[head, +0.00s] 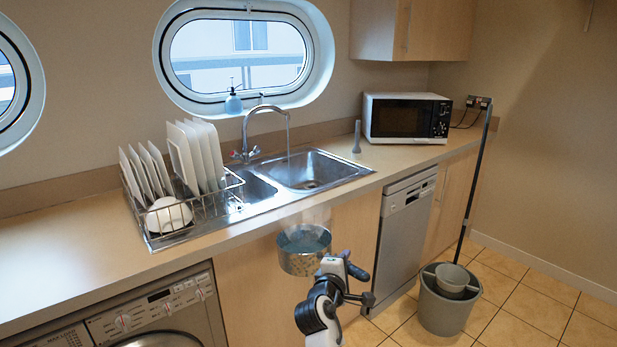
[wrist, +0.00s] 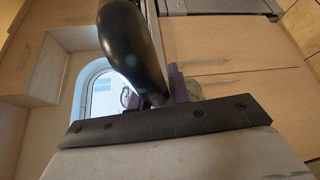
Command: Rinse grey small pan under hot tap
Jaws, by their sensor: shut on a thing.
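The grey small pan (head: 304,262) is in front of the counter edge, below worktop height, and looks upright. Something bluish shows inside it, and a faint pale haze hangs above it. My gripper (head: 343,268) is shut on its dark handle, just right of the pan. In the wrist view the thick black handle (wrist: 130,45) runs down to the purple fingertips (wrist: 175,85); the pan's bowl cannot be made out there. The curved chrome tap (head: 265,108) stands behind the sink, with its spout over the right-hand basin (head: 312,172). A thin stream seems to fall from it.
A dish rack (head: 190,228) with plates and a white bowl stands left of the sink. A microwave (head: 405,118) sits on the right of the worktop. A bucket with a mop (head: 447,305) stands on the floor at right. The counter's front edge lies between pan and sink.

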